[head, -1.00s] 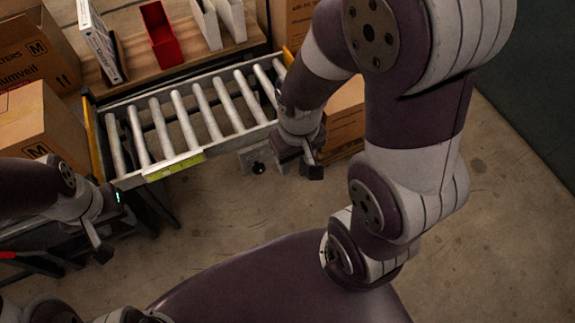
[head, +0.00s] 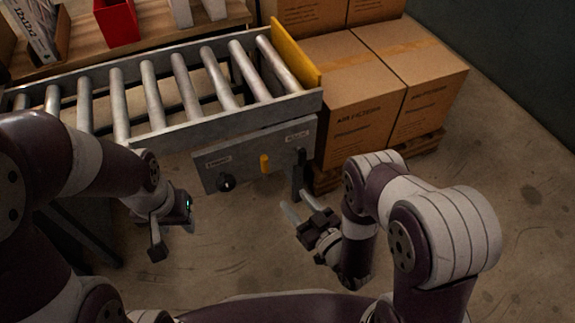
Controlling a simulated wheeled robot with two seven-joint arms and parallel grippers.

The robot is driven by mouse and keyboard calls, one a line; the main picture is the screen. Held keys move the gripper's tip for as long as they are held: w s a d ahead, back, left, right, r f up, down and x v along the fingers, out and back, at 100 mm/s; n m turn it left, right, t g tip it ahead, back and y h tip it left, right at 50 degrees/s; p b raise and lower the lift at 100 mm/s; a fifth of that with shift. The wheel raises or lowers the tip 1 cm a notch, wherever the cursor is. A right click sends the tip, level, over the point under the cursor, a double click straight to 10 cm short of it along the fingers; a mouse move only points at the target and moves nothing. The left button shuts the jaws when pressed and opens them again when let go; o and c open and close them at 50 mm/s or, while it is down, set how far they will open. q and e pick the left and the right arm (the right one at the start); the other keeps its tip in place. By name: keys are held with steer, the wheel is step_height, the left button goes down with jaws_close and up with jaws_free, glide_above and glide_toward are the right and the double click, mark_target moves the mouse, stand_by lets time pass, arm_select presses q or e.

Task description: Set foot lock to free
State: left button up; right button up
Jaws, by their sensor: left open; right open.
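A grey control panel (head: 245,158) hangs on the front of the roller conveyor. It carries a black round knob (head: 226,182) at its left, a small yellow handle (head: 265,164) in its middle and a dark upright lever (head: 299,176) at its right end. Small white labels are on the panel, too small to read; I cannot tell which control is the foot lock. My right gripper (head: 302,218) is open and empty, just below the dark lever in the picture. My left gripper (head: 174,228) is open and empty, left of and below the knob.
The roller conveyor (head: 205,125) has a yellow end plate (head: 296,52). Brown cartons (head: 360,95) stand on a pallet (head: 432,143) to its right. A shelf behind holds a red bin (head: 116,22). The concrete floor (head: 515,225) at right is open.

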mark_target(266, 165)
steer(key=shift+t, duration=0.4)
steer(key=b+x, duration=0.2)
steer(key=x, duration=0.2)
steer(key=b+x, duration=0.1)
steer(key=x, duration=0.3)
steer(key=r+b+x, duration=0.1)
steer(key=b+x, duration=0.1)
steer(key=x, duration=0.2)
steer(key=shift+a+b, duration=0.2)
steer(key=shift+b, duration=0.1)
steer(key=shift+w+a, duration=0.1)
steer(key=shift+w, duration=0.15)
steer(key=shift+r, duration=0.1)
steer(key=shift+c, duration=0.4)
jaws_close()
